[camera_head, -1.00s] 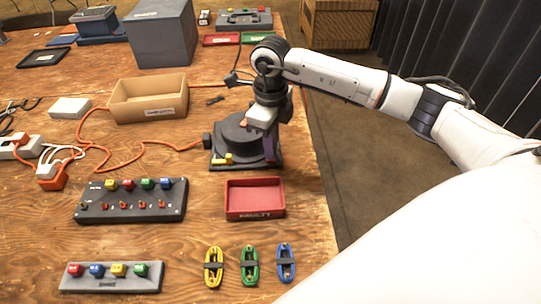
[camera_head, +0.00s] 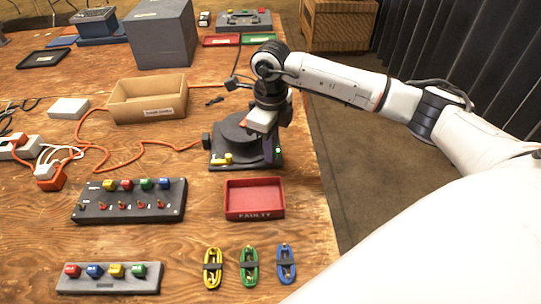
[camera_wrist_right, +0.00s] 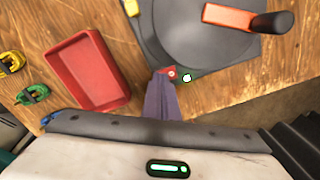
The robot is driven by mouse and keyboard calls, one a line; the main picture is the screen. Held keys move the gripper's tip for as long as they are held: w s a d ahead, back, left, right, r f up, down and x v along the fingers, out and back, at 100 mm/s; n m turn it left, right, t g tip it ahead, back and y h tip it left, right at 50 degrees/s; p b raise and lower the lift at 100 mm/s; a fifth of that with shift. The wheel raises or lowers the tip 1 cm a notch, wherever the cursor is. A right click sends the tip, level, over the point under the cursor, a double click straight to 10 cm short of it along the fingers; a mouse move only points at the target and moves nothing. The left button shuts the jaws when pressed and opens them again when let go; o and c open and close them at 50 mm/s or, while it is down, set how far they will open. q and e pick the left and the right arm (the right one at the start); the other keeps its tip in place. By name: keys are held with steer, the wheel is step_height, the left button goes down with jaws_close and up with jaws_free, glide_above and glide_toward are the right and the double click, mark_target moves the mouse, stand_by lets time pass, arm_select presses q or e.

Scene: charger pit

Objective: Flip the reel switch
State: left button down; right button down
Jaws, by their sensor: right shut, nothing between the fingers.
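The dark cable reel (camera_head: 232,132) stands near the table's right edge, with an orange cord running from its left side. It also shows in the right wrist view (camera_wrist_right: 200,35), with an orange crank on top. A small red switch (camera_wrist_right: 172,73) sits at the reel base's edge, beside a lit green light (camera_wrist_right: 187,77). The light also shows in the head view (camera_head: 278,150). My right gripper (camera_head: 268,155) is shut and empty at the base's right side. In the wrist view its fingertips (camera_wrist_right: 161,77) are right at the switch; I cannot tell whether they touch. My left gripper is out of view.
A red tray (camera_head: 229,213) lies in front of the reel. Yellow, green and blue cable bundles (camera_head: 249,266) lie nearer. A cardboard box (camera_head: 146,113) stands behind left. A dark switch panel (camera_head: 128,213) is at left. The table's right edge is close to the reel.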

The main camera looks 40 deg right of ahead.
step_height(320, 180, up, 7)
steer(key=p, duration=0.4)
steer(key=shift+p, duration=0.4)
steer(key=shift+f, duration=0.15)
